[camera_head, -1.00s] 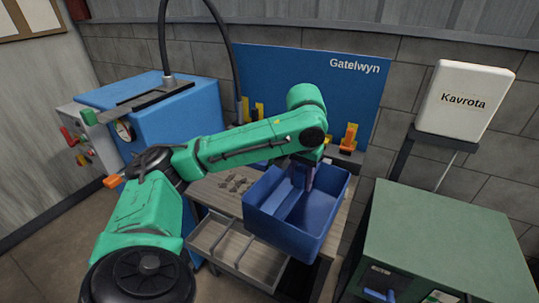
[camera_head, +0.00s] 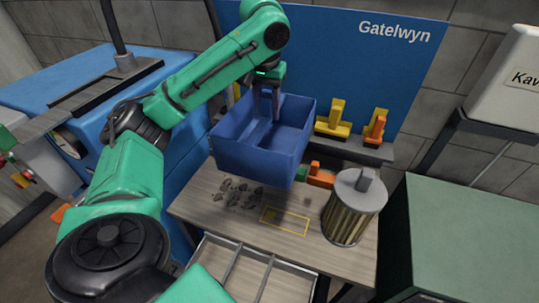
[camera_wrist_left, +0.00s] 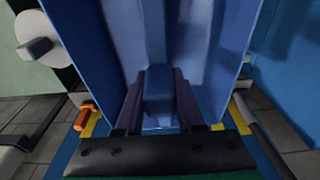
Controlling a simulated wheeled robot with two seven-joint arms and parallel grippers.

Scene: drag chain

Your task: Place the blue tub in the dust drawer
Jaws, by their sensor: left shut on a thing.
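The blue tub (camera_head: 262,145) is an open box held up over the back of the bench, in front of the blue Gatelwyn panel. My left gripper (camera_head: 266,105) reaches down into the tub and is shut on it. In the left wrist view, the fingers (camera_wrist_left: 158,105) close around a blue upright part of the tub (camera_wrist_left: 204,60). An open drawer with dividers (camera_head: 232,262) juts from the front of the bench, below and apart from the tub; its label, if any, is not visible. My right gripper is not in view.
The bench top (camera_head: 210,225) holds grey lumps (camera_head: 240,193), a yellow outline (camera_head: 286,220) and a pleated canister (camera_head: 352,205). Yellow and orange pieces (camera_head: 335,118) stand on the rear shelf. A blue machine (camera_head: 45,90) is left, a green cabinet (camera_head: 465,245) right.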

